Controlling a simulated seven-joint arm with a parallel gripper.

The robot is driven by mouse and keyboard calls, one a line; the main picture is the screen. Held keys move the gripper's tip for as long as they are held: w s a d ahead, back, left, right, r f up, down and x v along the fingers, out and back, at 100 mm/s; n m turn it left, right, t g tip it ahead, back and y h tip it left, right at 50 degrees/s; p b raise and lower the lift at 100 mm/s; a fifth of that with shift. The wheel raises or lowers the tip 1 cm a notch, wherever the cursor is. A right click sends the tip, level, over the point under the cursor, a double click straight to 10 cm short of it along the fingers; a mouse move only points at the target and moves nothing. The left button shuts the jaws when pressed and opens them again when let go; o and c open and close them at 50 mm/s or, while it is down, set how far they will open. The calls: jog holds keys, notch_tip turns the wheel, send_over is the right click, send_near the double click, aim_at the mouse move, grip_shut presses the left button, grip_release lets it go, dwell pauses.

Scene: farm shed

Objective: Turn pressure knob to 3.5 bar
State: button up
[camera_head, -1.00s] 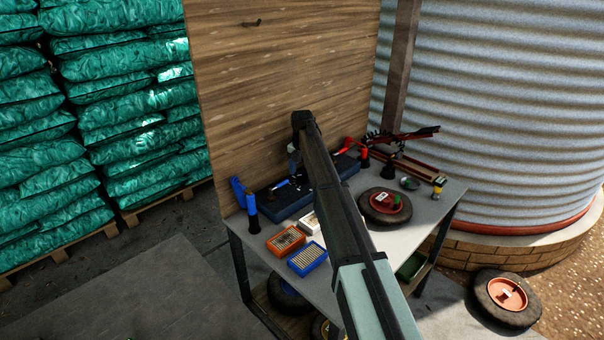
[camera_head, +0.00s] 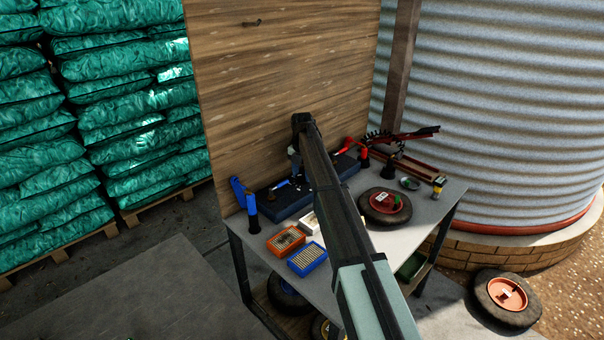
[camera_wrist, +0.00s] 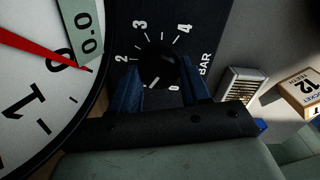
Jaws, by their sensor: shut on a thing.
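In the wrist view the black pressure knob (camera_wrist: 157,66) sits on a dark panel marked BAR, with the figures 2, 3 and 4 around its far side and a 0 at its near side. A short light mark shows at the knob's near-left edge; I cannot tell for sure whether it is the pointer. My gripper (camera_wrist: 161,78) has its two blue fingers on either side of the knob, shut on it. A large white gauge (camera_wrist: 35,100) with a red needle and a 0.0 window is partly in view at the left. In the head view my arm hides the knob.
The grey workbench (camera_head: 390,240) holds a blue box (camera_head: 308,258), an orange box (camera_head: 286,240), a small wheel (camera_head: 385,207) and blue-handled tools (camera_head: 252,207). A wooden board (camera_head: 280,70) rises behind it. A corrugated tank (camera_head: 500,100) stands at the right.

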aim_at(302, 175)
jog(key=shift+m, duration=0.8)
jog(key=shift+c, duration=0.2)
jog(key=o, duration=1.1)
jog(key=shift+c, duration=0.2)
jog(key=shift+r, duration=0.1)
notch_tip(302, 175, up, 14)
